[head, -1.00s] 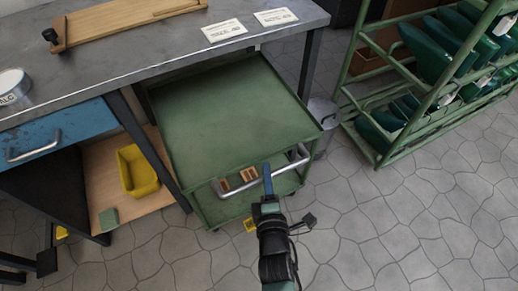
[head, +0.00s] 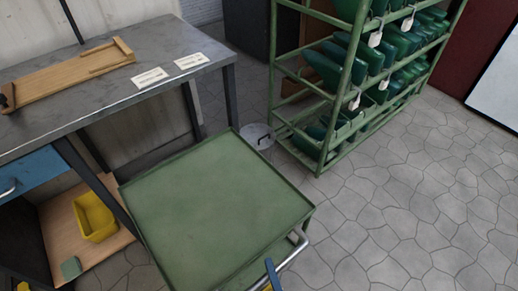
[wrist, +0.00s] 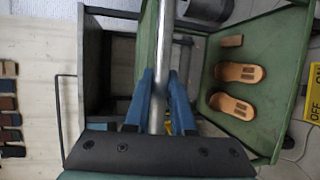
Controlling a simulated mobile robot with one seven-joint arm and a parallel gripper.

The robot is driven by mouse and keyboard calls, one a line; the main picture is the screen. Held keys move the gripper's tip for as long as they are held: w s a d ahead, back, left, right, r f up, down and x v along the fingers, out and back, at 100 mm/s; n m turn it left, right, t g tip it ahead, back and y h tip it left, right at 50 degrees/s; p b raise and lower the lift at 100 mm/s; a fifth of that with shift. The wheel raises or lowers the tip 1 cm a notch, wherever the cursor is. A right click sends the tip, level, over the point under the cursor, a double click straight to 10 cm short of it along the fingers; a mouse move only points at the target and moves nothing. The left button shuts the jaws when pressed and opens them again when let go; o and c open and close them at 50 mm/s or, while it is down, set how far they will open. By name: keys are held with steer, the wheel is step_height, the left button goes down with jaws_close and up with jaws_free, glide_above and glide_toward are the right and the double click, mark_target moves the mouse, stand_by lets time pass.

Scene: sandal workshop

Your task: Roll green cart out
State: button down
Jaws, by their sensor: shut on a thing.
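The green cart (head: 215,205) stands with most of its flat, bare top showing in front of the metal workbench (head: 150,80). Its back edge is close to the bench legs, and I cannot tell whether it is fully clear of them. My gripper (wrist: 159,88) is shut on the cart's metal handle bar (wrist: 160,55), with one blue finger on each side. In the head view the handle (head: 292,254) is at the cart's near right corner, and only a blue finger of my gripper shows at the bottom edge. The wrist view shows the cart's lower shelf (wrist: 265,60) with two tan soles (wrist: 236,72) and a small brown block (wrist: 231,41).
A green rack (head: 345,100) of green footwear stands back right. A grey bin (head: 258,136) stands between rack and cart. A yellow bin (head: 95,215) sits on the bench's wooden lower shelf at left. Stone floor (head: 400,220) is open at right.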

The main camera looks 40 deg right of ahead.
steer(key=s, duration=0.9)
steer(key=shift+s+d+p, duration=0.15)
steer(key=shift+s+p, duration=0.15)
steer(key=shift+s, duration=0.1)
steer(key=c, duration=0.8)
jaws_free()
steer(key=shift+o, duration=0.2)
steer(key=p+v, duration=0.2)
steer(key=v, duration=1.1)
steer(key=shift+w, duration=0.1)
